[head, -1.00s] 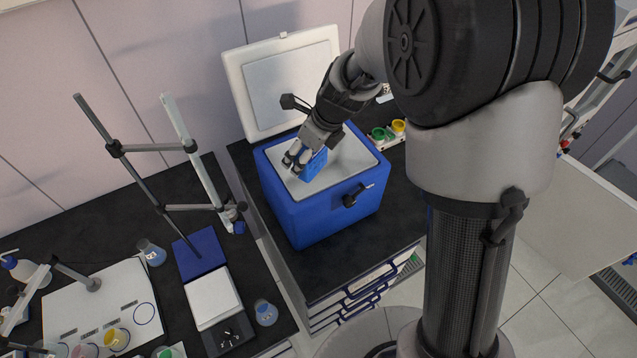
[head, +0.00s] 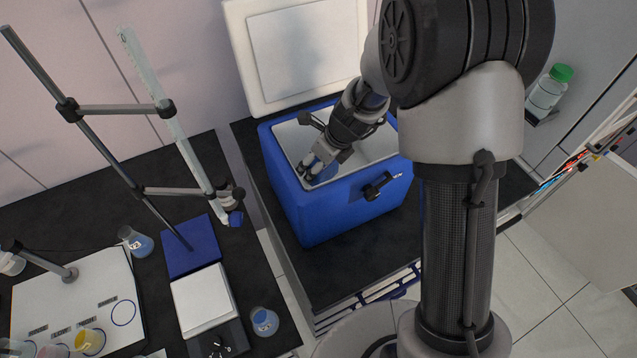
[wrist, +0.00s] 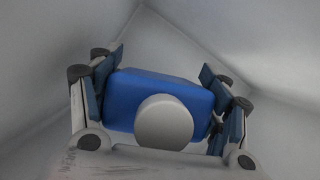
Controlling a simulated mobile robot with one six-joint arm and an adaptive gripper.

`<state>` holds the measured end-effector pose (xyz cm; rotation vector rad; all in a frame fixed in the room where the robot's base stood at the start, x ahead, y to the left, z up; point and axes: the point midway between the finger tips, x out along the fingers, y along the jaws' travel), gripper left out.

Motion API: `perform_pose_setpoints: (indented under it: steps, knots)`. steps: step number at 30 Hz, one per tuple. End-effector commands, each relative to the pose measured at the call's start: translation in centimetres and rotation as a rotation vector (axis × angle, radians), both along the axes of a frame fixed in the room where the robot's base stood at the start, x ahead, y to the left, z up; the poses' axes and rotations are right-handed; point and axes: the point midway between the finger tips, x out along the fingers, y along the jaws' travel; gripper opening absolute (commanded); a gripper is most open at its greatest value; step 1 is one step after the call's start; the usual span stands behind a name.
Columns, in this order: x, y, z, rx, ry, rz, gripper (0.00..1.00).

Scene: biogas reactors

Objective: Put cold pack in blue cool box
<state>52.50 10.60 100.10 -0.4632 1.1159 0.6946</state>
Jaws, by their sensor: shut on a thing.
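The blue cool box (head: 335,205) stands on the dark bench with its white lid (head: 305,55) open behind it. My gripper (head: 308,176) reaches down inside the box, near its left end. In the wrist view my gripper (wrist: 160,112) is shut on the blue cold pack (wrist: 130,92), with a finger on each side of it. A pale round shape covers the middle of the pack. The box's pale inner walls (wrist: 215,45) surround the pack. In the head view the gripper hides most of the pack, and I cannot tell whether it touches the floor.
A stand with a long glass tube (head: 165,110) rises left of the box. A green-capped bottle (head: 549,92) stands at the right.

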Motion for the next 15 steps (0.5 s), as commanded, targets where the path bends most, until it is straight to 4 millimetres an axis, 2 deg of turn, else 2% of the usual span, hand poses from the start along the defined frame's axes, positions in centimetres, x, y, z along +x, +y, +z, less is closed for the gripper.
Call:
perform_pose_setpoints:
  steps: [1, 2, 8, 15]
  knots:
    - [0.1, 0.0, -1.1, 0.000, -0.001, -0.001, 0.28]
    - [0.1, 0.0, -1.4, -0.001, -0.002, -0.001, 0.28]
    - [0.1, 0.0, -2.4, 0.000, -0.003, -0.001, 0.28]
    - [0.0, 0.0, -6.0, 0.000, -0.001, -0.001, 0.28]
